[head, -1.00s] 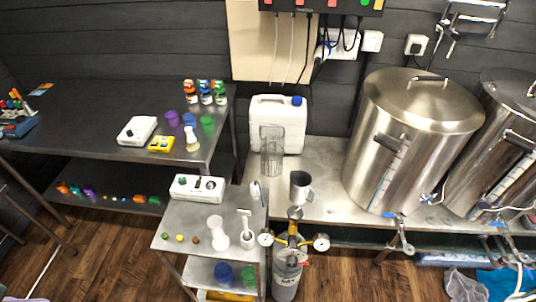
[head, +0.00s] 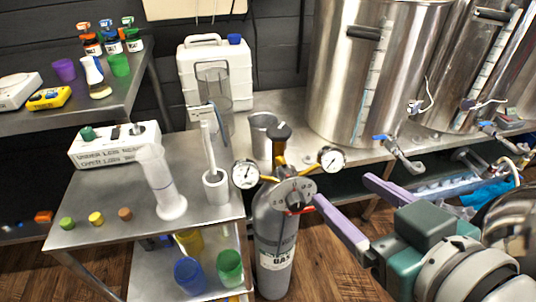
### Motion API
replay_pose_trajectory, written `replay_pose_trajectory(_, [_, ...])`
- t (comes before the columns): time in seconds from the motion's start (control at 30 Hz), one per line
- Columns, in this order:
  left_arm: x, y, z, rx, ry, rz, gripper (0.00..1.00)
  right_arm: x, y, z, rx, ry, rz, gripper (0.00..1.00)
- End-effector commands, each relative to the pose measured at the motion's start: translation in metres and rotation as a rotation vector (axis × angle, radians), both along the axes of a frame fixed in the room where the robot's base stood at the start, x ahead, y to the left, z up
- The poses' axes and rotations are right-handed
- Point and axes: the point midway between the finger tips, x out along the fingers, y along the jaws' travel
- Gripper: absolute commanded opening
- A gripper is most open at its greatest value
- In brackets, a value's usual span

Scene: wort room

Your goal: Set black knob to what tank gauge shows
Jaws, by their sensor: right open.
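A white control box (head: 110,146) with printed lettering on its front sits at the back of the small metal cart. It carries a black knob (head: 137,128) on the right and a green knob (head: 87,133) on the left. A grey gas tank (head: 270,225) stands beside the cart. It has a left round gauge (head: 246,174) and a right round gauge (head: 332,158); their needles are too small to read surely. My right gripper (head: 343,190) is open and empty, right of the dial. My left gripper is not in view.
A metal jug (head: 263,136), a clear cylinder (head: 214,92) and a white canister (head: 205,65) stand behind. Large steel kettles (head: 345,90) fill the right.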

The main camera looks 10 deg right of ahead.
Motion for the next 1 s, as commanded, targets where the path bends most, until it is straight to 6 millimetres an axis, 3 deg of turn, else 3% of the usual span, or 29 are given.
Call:
replay_pose_trajectory(0.03, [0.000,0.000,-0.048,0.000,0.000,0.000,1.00,0.003,0.001,-0.046,0.002,-0.036,-0.001,0.76])
replay_pose_trajectory(0.1, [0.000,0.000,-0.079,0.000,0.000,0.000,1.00,0.006,0.003,-0.072,0.004,-0.097,-0.001,0.76])
replay_pose_trajectory(0.3, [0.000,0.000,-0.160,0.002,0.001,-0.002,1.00,0.011,0.006,-0.139,0.007,-0.258,-0.005,0.76])
replay_pose_trajectory(0.4, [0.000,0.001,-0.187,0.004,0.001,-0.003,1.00,0.011,0.007,-0.160,0.008,-0.319,-0.009,0.76])
replay_pose_trajectory(0.53, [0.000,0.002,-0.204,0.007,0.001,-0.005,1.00,0.011,0.008,-0.171,0.008,-0.371,-0.011,0.76])
replay_pose_trajectory(0.7, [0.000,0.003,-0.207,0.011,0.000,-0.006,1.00,0.017,0.009,-0.171,0.009,-0.393,-0.013,0.76])
replay_pose_trajectory(1.0, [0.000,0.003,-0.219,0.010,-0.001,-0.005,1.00,0.069,0.014,-0.170,0.010,-0.394,-0.013,0.76])
